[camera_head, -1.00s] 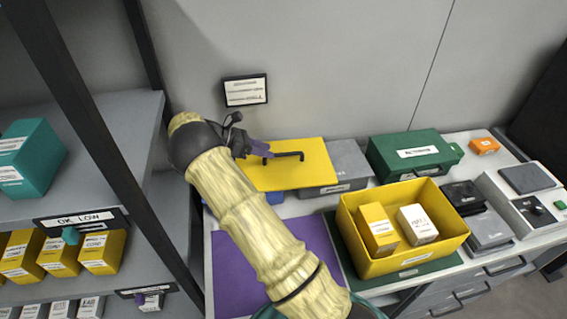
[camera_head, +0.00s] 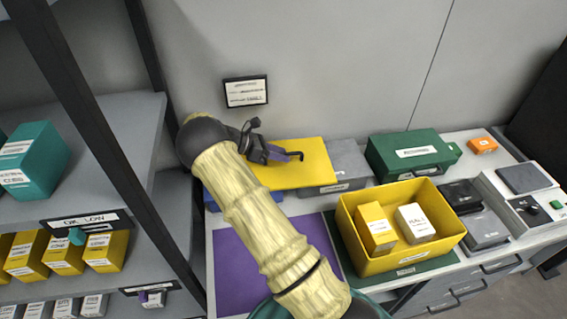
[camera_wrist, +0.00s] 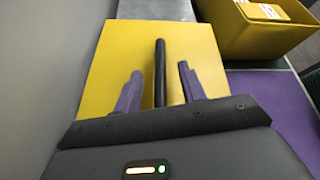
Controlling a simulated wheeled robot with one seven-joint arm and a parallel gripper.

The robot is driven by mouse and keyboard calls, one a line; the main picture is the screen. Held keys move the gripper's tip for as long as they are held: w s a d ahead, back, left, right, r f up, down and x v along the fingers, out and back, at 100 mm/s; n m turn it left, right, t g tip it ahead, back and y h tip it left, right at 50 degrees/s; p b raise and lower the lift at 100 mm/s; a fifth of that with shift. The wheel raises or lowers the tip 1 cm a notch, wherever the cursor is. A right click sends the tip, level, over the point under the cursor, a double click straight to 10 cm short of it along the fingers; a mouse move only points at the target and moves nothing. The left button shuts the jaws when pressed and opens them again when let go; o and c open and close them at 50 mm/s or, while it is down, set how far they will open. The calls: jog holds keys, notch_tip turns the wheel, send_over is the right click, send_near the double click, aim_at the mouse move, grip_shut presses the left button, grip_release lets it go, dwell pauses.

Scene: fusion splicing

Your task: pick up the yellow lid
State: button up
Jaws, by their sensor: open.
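The yellow lid (camera_head: 312,172) is a flat square plate with a black bar handle, lying at the back of the bench against the wall side. In the wrist view the lid (camera_wrist: 110,62) fills the middle, and its dark handle (camera_wrist: 160,75) runs lengthwise. My gripper (camera_wrist: 160,85) is open, with one purple finger on each side of the handle. The fingers appear apart from the bar. In the head view my gripper (camera_head: 285,155) is over the lid and hides most of the handle.
A yellow bin (camera_head: 383,262) holding two small boxes stands at the front right. A green case (camera_head: 408,165) and a grey box (camera_head: 347,155) stand right of the lid. A purple mat (camera_head: 240,270) lies in front. The wall is close behind, and shelving (camera_head: 95,145) is at left.

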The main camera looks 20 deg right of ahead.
grip_shut()
dwell(0.5)
jog(key=shift+s+a+r+b, duration=0.1)
jog(key=shift+s+r+b, duration=0.3)
jog(key=shift+r+b, duration=0.1)
notch_tip(320, 180, up, 6)
jog(key=shift+r+b, duration=0.1)
jog(key=shift+b, duration=0.5)
jog(key=s+a+b, duration=0.1)
jog(key=s+a, duration=0.1)
jog(key=s, duration=0.7)
jog(key=s+a+b, duration=0.1)
jog(key=s+b, duration=0.1)
jog(key=s, duration=0.7)
jog(key=shift+s+a, duration=0.4)
